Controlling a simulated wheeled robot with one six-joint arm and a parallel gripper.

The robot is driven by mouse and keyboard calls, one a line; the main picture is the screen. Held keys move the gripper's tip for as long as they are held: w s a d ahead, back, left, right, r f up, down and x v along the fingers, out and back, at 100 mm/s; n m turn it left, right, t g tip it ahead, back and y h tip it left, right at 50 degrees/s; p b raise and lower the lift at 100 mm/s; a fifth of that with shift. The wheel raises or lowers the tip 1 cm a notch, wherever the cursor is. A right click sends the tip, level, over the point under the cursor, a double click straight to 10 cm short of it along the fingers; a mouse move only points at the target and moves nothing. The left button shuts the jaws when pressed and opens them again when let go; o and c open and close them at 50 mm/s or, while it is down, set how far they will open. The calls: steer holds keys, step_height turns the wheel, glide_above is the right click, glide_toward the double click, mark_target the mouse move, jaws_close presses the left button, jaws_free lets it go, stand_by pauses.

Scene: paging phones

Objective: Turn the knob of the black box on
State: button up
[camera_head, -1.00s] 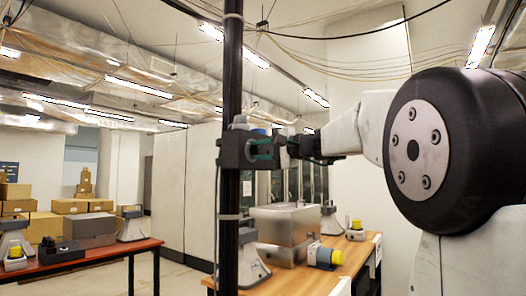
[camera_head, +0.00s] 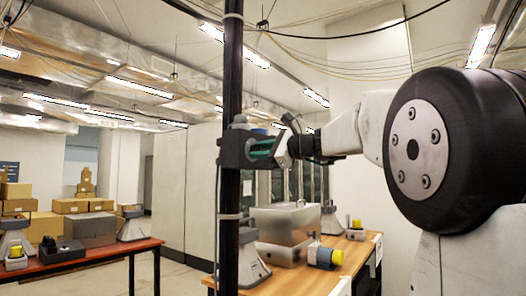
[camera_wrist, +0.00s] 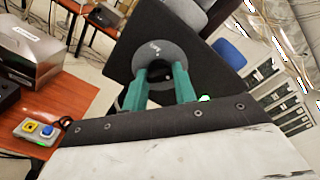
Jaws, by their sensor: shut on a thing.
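The black box (camera_head: 234,150) is fixed to a dark vertical pole in the head view. In the wrist view the box (camera_wrist: 133,52) shows as a tilted dark plate with a round grey dial (camera_wrist: 151,49). A dark knob sits at the dial's centre, mostly hidden between the fingers. My gripper (camera_wrist: 160,80) has its two green fingers closed on either side of this knob. In the head view my gripper (camera_head: 262,149) reaches the box's right side, its fingers rolled at a slant. A small bright green spot (camera_wrist: 204,98) shows beside the right finger; I cannot tell what it belongs to.
The dark pole (camera_head: 231,80) stands upright by the box. A wooden table (camera_head: 345,250) behind it bears a metal case (camera_head: 287,231) and a yellow-capped device (camera_head: 325,256). Another table (camera_head: 95,256) stands at the left. A two-button box (camera_wrist: 40,131) shows lower left in the wrist view.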

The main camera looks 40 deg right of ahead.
steer(key=shift+r+m, duration=0.1)
steer(key=shift+m, duration=0.5)
steer(key=o, duration=1)
steer(key=shift+a, duration=0.1)
steer(key=shift+s+d, duration=0.3)
steer(key=shift+s, duration=0.1)
steer(key=v, duration=0.6)
steer(key=shift+s, duration=0.45)
